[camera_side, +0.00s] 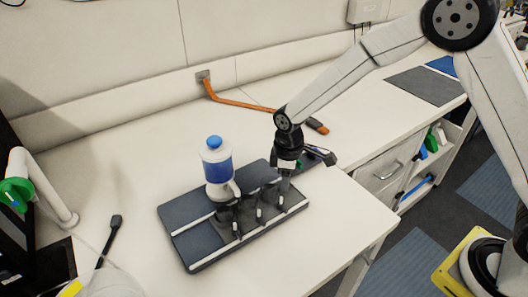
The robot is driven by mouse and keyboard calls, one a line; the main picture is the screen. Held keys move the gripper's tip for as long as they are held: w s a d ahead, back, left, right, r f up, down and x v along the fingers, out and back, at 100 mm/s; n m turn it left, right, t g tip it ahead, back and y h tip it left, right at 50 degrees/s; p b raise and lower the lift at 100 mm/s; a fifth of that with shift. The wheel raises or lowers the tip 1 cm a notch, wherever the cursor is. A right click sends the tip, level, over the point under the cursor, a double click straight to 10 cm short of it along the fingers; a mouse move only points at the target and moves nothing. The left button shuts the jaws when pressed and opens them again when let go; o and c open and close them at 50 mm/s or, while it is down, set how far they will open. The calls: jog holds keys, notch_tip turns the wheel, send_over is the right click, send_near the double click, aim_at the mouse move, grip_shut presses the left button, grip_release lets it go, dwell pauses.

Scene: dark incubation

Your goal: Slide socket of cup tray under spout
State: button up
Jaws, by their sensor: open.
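A dark grey cup tray (203,245) with white strips lies on the white bench. Several dark, see-through cups or sockets (247,212) stand in a row along it. A bottle with a blue cap and blue contents (217,165) stands upright over the tray's far side, with a white spout-like part (222,190) at its bottom. My gripper (290,180) points down at the right end of the row, close to the last socket. It is open. Whether a finger touches the tray or socket is too small to tell.
A black-headed tool (110,235) and a white curved pipe with a green knob (40,190) are at the left. The bench's front edge (375,235) is at the right.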

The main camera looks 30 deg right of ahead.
grip_shut()
dwell(1.4)
